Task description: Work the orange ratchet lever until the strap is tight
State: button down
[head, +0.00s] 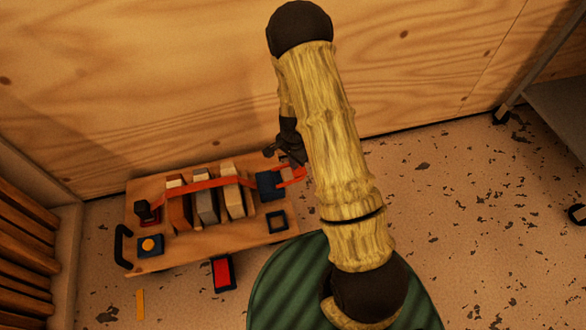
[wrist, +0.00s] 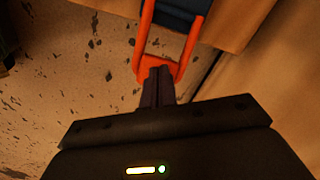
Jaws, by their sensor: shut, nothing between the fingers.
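The orange ratchet lever (head: 292,177) sticks out to the right of the dark blue ratchet body (head: 268,185), at the right end of a wooden board. An orange-red strap (head: 205,184) runs from there over several upright blocks to a dark post at left. In the wrist view the lever (wrist: 187,54) is a U-shaped frame joined to the blue ratchet body (wrist: 178,14). My gripper (wrist: 160,72) is shut and empty, its fingertips overlapping the lever's near crossbar. I cannot tell whether they touch it. In the head view my gripper (head: 287,150) is just above the lever, partly behind my arm.
The board (head: 180,262) has a black handle (head: 122,246) at left and a blue block with an orange button (head: 149,245). A red-topped box (head: 223,273) lies in front. A plywood wall (head: 160,80) stands close behind. Speckled floor is open at right.

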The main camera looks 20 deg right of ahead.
jog(key=shift+f+b, duration=0.75)
jog(key=shift+f, duration=0.95)
notch_tip(320, 180, up, 4)
jog(key=p, duration=0.4)
jog(key=shift+f, duration=0.2)
jog(key=shift+f, duration=0.15)
jog(key=shift+f+b, duration=0.9)
jog(key=shift+f, duration=0.8)
jog(key=shift+r+p, duration=1.8)
jog(key=shift+p, duration=0.15)
jog(key=shift+r, duration=0.1)
